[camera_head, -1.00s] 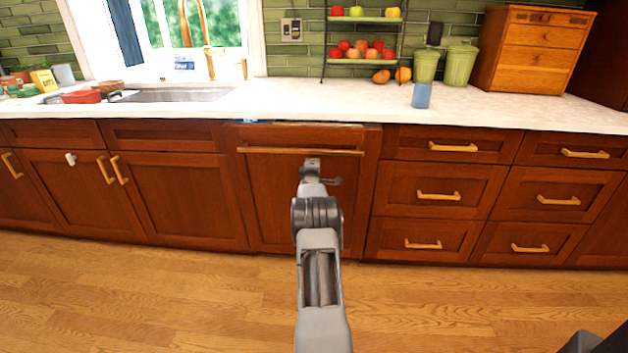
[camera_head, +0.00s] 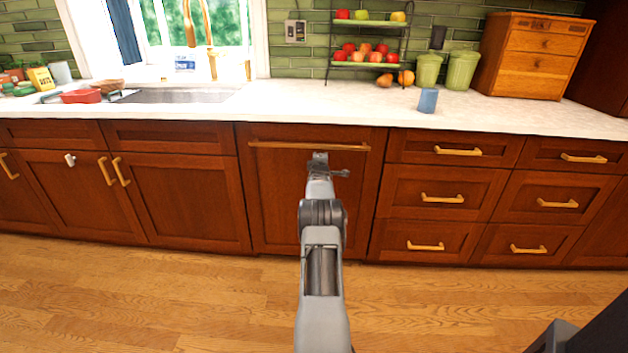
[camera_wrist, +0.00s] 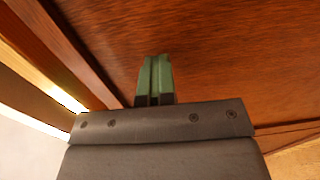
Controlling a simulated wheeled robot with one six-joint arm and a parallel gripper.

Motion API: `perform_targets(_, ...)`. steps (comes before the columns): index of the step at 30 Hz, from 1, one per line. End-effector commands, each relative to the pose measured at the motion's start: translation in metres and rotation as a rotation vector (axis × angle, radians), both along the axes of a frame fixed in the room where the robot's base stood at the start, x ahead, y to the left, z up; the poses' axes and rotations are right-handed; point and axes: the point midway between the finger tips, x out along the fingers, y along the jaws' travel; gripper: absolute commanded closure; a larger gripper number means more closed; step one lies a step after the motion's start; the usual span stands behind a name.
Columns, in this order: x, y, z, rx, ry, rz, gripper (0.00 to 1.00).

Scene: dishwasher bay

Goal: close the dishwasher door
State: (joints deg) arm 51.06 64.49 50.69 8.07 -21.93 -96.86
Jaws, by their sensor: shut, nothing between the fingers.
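The dishwasher door (camera_head: 272,200) is the upright dark wood panel in the middle of the cabinet row, with a long gold handle bar (camera_head: 300,146) near its top. It looks flush with the neighbouring fronts, and no gap shows above it under the counter. My gripper (camera_head: 319,155) is in front of the upper door, just below the handle. In the wrist view, the green fingers of my gripper (camera_wrist: 155,75) are together and empty, pointing at a wood surface (camera_wrist: 230,50). Whether the fingertips touch the wood is unclear.
Drawers with gold handles (camera_head: 441,198) are on the right, and cabinet doors (camera_head: 190,200) on the left. The white counter (camera_head: 300,106) runs above, with a blue block (camera_head: 428,100) on it. The wooden floor (camera_head: 200,300) is clear.

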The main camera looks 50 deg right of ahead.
Motion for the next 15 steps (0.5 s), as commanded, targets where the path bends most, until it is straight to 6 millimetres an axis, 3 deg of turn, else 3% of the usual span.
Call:
perform_targets(1,-0.008,-0.001,0.013,-0.015,-0.015,-0.012,1.00)
perform_targets(15,-0.041,0.082,0.023,-0.024,0.002,-0.006,1.00)
